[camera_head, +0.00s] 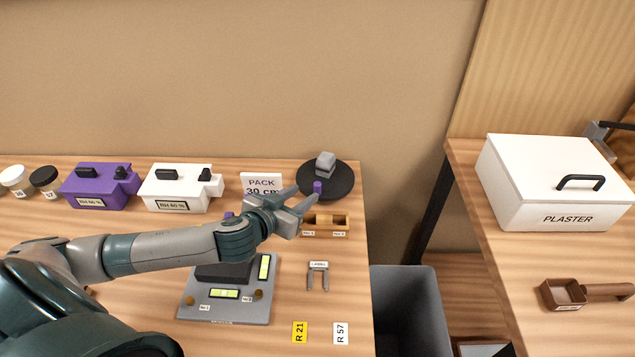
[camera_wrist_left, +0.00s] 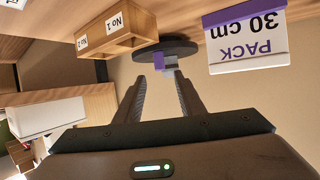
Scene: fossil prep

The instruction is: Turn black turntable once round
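The black turntable (camera_head: 343,181) lies at the back right corner of the left table. A grey block (camera_head: 325,163) sits on it, and a small purple peg (camera_head: 318,187) stands near its front left rim. My left gripper (camera_head: 308,197) reaches in from the left at the turntable's front left edge. In the left wrist view its fingers (camera_wrist_left: 158,77) are spread, with the purple peg (camera_wrist_left: 158,62) just beyond and between the tips. Contact cannot be told. The turntable (camera_wrist_left: 178,47) also shows there. My right gripper is not in view.
A PACK 30 cm sign (camera_head: 262,184) stands left of the turntable. A wooden box (camera_head: 326,220) lies just in front of it. Purple (camera_head: 98,187) and white (camera_head: 178,188) boxes stand farther left. A grey bin (camera_head: 412,300) fills the gap between tables.

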